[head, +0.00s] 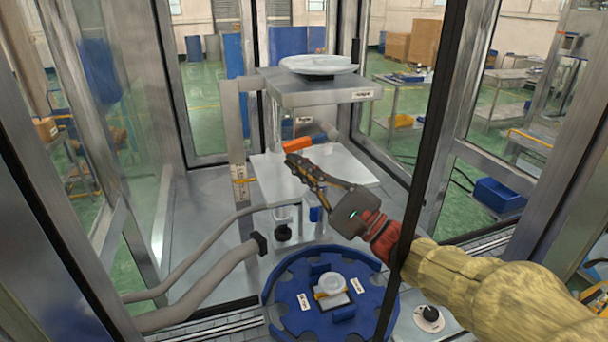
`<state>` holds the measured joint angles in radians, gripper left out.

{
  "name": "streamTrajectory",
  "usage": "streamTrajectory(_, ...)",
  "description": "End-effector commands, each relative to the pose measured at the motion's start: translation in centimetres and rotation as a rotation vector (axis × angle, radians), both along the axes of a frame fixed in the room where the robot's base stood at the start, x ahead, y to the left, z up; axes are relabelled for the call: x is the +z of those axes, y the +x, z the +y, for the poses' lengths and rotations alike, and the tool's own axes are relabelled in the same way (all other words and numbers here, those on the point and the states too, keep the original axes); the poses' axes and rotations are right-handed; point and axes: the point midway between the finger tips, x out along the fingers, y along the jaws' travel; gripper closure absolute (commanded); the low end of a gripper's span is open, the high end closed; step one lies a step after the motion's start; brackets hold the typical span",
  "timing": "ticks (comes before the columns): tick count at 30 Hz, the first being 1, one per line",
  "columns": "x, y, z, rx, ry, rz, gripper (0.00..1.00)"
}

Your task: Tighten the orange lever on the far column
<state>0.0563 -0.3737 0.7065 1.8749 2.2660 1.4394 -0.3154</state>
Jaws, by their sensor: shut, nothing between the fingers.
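The orange lever (297,144) sits on the column at the back of the machine, between the upper plate and the middle plate. My gripper (291,159) is shut and empty, its fingertips just below and in front of the lever in the picture. I cannot tell whether the fingertips touch the lever. The far column (276,125) is partly hidden behind the lever and my gripper.
The upper plate (310,95) carries a white round dish (318,65). The middle plate (263,180) lies under my gripper. A blue round fixture (285,290) stands in front. Grey hoses (200,283) run at left. A dark frame post (425,130) crosses before my arm.

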Motion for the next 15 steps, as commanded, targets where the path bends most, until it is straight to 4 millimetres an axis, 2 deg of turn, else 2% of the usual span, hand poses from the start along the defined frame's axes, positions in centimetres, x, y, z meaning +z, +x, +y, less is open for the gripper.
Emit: streamTrajectory(15, 0.74, -0.12, 0.43, 0.000, 0.000, 0.000, 1.00)
